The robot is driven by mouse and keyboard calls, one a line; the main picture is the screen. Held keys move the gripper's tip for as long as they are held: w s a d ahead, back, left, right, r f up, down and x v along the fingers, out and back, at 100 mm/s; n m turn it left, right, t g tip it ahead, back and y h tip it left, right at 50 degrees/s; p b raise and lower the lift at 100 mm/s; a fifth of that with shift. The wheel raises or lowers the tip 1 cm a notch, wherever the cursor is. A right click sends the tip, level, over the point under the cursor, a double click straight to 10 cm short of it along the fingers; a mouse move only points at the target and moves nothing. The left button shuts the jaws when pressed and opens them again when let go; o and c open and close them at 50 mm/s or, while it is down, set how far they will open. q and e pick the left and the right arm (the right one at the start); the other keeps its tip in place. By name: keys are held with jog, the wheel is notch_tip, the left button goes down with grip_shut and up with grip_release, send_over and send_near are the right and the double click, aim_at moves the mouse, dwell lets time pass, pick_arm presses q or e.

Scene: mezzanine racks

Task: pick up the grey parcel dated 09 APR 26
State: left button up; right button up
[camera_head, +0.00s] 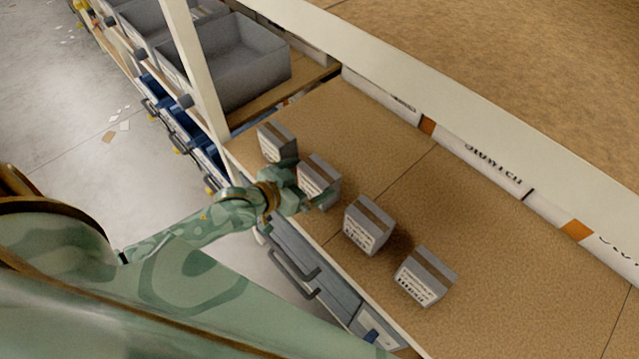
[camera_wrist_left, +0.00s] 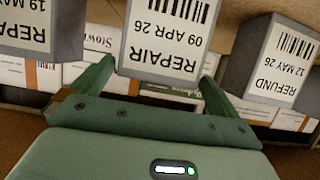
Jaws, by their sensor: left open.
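The grey parcel labelled REPAIR 09 APR 26 (camera_wrist_left: 165,38) is in the middle of the left wrist view, its label upside down there. In the head view a grey parcel (camera_head: 319,176) stands at the shelf's front edge, right at my left gripper (camera_head: 303,187). My left gripper (camera_wrist_left: 155,82) is open, with one finger on each side of the lower end of the dated parcel's label face. I cannot tell whether the fingers touch it. My right gripper is not in view.
Close neighbours are a REPAIR 19 MAY 26 parcel (camera_wrist_left: 40,28) and a REFUND 12 MAY 26 parcel (camera_wrist_left: 272,62). In the head view, parcels (camera_head: 277,143), (camera_head: 367,226) and (camera_head: 424,278) line the brown shelf (camera_head: 480,235). A pale upright (camera_head: 195,75) and grey bins (camera_head: 240,65) stand left.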

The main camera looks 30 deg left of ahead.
aim_at(324, 170)
pick_arm(q)
jog(key=b+x, duration=0.1)
jog(key=x, duration=0.5)
jog(key=shift+r+b, duration=0.2)
jog(key=shift+b, duration=0.2)
jog(key=shift+s+r, duration=0.1)
jog(key=c, duration=0.9)
jog(key=shift+c, duration=0.6)
jog(key=shift+r, duration=0.1)
